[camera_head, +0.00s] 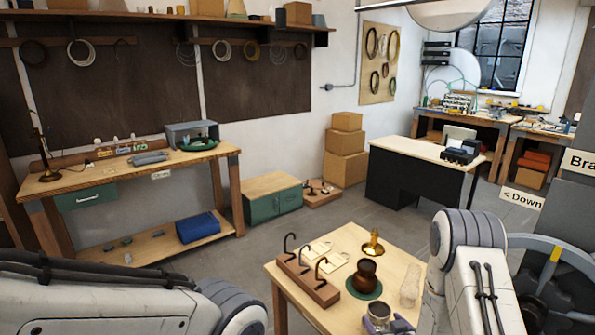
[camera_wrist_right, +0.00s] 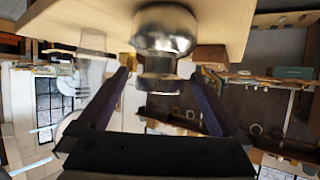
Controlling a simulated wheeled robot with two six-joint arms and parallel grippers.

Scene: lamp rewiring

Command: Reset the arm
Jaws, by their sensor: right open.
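My right gripper (camera_head: 388,324) is at the front edge of the small wooden table, with only its dark purple fingers partly showing past my right arm. In the right wrist view my right gripper (camera_wrist_right: 168,72) has its two fingers spread wide. A shiny silver, round-topped piece (camera_wrist_right: 165,35) shows between and beyond them; I cannot tell whether they touch it. In the head view this silver piece (camera_head: 378,309) stands near the table's front edge. My left arm comes in at the lower left; its gripper is outside the view.
The small table (camera_head: 350,240) bears a wooden rack with dark hooks (camera_head: 305,279), a brown pot (camera_head: 366,273) on a green mat, a brass lamp base (camera_head: 373,244) and a clear glass chimney (camera_head: 410,285). A workbench (camera_head: 120,170) stands left. Grey floor lies between.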

